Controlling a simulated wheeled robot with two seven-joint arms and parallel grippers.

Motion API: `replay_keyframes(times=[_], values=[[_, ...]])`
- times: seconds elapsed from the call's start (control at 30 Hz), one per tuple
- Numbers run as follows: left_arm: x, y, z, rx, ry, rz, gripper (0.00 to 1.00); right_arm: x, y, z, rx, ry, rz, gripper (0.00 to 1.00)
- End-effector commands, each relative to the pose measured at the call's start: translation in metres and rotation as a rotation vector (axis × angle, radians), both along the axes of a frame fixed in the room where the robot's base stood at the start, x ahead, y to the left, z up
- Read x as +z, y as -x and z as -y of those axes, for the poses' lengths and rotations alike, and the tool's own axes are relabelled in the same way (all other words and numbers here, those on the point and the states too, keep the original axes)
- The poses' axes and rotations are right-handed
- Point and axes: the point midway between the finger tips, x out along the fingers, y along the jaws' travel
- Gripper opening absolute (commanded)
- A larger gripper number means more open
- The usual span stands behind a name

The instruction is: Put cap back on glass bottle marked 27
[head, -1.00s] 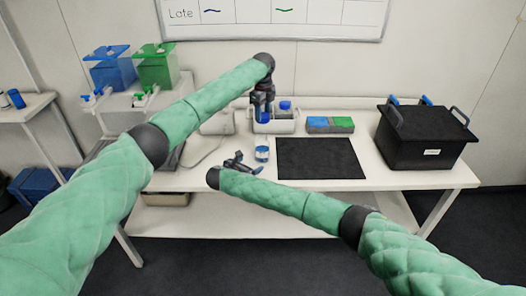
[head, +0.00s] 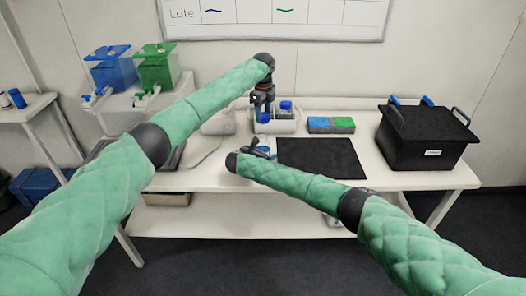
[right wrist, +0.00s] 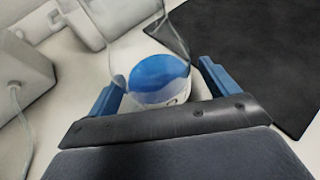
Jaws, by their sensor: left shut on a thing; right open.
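The glass bottle (right wrist: 158,78) with blue liquid and a white label stands on the table between my right gripper's fingers in the right wrist view; only part of the label mark shows. In the head view it (head: 264,142) is mostly hidden by my right gripper (head: 262,152). My right gripper (right wrist: 160,85) is open, with one blue finger on each side of the bottle. My left gripper (head: 264,106) is shut on a small blue thing, apparently the cap (head: 264,117), in front of the white rack and above the bottle in the picture.
The white rack (head: 284,126) holds a blue-topped bottle (head: 286,106). A black mat (head: 325,160) lies right of the glass bottle. A black box (head: 425,138) with handles stands at the table's right end.

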Motion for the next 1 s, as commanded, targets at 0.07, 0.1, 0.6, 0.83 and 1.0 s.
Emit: replay_keyframes(times=[0.07, 0.1, 0.6, 0.83, 1.0], values=[[0.0, 0.0, 0.0, 0.0, 0.0, 0.0, 0.26, 0.0, 0.0, 0.0, 0.0, 0.0, 0.0, 0.86], [0.0, 0.0, 0.0, 0.001, 0.0, 0.0, 0.26, 0.0, 0.0, 0.0, 0.0, 0.0, 0.0, 0.86], [-0.004, 0.0, 0.0, 0.0, 0.0, -0.001, 0.26, 0.0, 0.0, 0.0, 0.0, 0.0, 0.0, 0.19], [-0.029, 0.001, 0.0, 0.001, 0.001, -0.001, 0.26, 0.0, 0.0, 0.0, 0.0, 0.001, 0.001, 0.19], [-0.047, 0.002, -0.001, 0.001, 0.0, -0.001, 0.26, 0.001, 0.0, 0.0, 0.0, 0.001, 0.001, 0.19]])
